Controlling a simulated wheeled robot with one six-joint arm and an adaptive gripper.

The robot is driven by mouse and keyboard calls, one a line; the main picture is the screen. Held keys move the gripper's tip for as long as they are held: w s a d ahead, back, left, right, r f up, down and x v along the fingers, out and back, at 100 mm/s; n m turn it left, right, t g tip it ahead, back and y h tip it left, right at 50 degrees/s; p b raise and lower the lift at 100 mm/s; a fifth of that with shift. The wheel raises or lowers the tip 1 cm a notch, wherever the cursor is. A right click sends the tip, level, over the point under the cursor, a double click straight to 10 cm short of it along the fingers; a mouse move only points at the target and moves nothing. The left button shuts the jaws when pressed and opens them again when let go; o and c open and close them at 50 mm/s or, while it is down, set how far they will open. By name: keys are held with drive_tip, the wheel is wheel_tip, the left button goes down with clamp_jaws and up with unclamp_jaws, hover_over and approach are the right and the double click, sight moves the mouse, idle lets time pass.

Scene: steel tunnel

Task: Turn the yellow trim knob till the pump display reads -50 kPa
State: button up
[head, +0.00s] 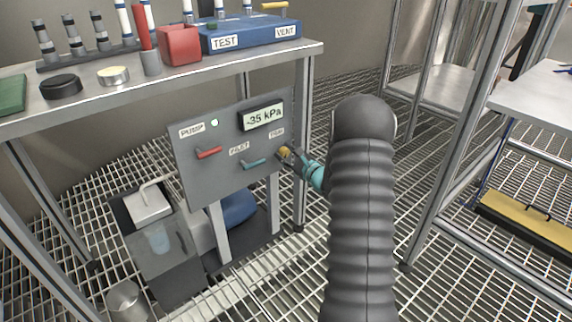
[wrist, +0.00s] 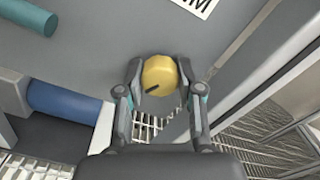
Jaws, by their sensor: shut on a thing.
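The yellow trim knob (head: 285,153) is at the right side of the grey pump panel (head: 225,168). In the wrist view the knob (wrist: 159,76) is round, with a dark pointer mark toward its lower left. My gripper (head: 290,156) is at the knob, and in the wrist view its two fingers (wrist: 160,88) stand on either side of it, shut on it. The pump display (head: 263,117) reads -35 kPa. A small lamp (head: 214,123) glows beside the PUMP label.
A red lever (head: 208,152) and a teal lever (head: 254,163) are on the panel, left of the knob. A bench (head: 150,84) stands above, with a blue TEST/VENT box (head: 250,36). A metal table leg (head: 300,150) is close to the right of the knob.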

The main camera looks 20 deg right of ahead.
drive_tip(key=n+b, duration=0.1)
drive_tip(key=n, duration=0.1)
drive_tip(key=shift+n, duration=2.6)
drive_tip(key=o, duration=1.2)
drive_tip(key=shift+s+d, duration=0.1)
drive_tip(key=v, duration=1.1)
drive_tip(key=shift+s+d, duration=0.1)
drive_tip(key=shift+s, duration=0.3)
